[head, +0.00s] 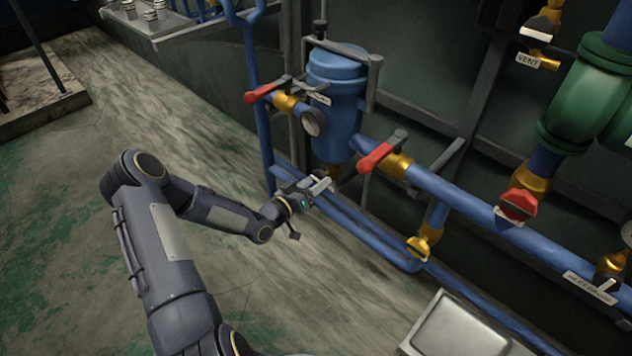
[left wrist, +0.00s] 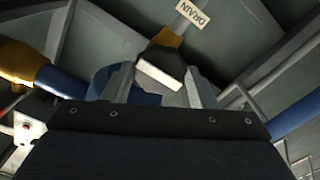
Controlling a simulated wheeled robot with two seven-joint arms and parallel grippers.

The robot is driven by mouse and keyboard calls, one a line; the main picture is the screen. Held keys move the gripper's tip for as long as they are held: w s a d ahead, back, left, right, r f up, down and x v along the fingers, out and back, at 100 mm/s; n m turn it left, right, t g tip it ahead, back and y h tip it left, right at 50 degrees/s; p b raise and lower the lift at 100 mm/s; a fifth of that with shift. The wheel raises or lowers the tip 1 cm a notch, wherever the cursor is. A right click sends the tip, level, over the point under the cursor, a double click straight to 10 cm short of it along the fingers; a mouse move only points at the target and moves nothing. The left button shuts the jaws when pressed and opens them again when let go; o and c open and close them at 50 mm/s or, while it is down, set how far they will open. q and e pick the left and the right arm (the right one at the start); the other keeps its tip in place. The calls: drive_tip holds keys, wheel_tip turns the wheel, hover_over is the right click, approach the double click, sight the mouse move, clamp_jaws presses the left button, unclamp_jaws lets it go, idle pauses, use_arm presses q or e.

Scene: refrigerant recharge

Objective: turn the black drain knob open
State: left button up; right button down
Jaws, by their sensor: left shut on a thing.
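The black drain knob (left wrist: 172,60) shows in the left wrist view, with a pale bar across its face and brass fitting behind it. A tag reading DRAIN (left wrist: 194,12) hangs just beyond it. My left gripper (left wrist: 160,88) has one finger on each side of the knob and is shut on it. In the head view my left gripper (head: 322,186) is under the blue filter vessel (head: 336,100), close to the brass fitting (head: 333,170) at its bottom. The knob itself is hidden or too small to make out there. My right gripper is not in view.
Red-handled valves (head: 376,158) sit on the blue pipe to the right of the vessel, and another red handle (head: 262,93) is on its left. Blue pipes (head: 370,232) run low behind my gripper. A metal tray (head: 462,325) is at the bottom right. The floor at left is clear.

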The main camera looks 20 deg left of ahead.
use_arm(q)
drive_tip(key=shift+f+n+b, duration=0.1)
drive_tip(key=shift+n+b, duration=0.2)
drive_tip(key=shift+n, duration=0.9)
drive_tip(key=shift+c, duration=0.2)
drive_tip(key=shift+n, duration=1.8)
drive_tip(key=n, duration=0.3)
drive_tip(key=shift+b, duration=0.35)
drive_tip(key=shift+c, duration=0.2)
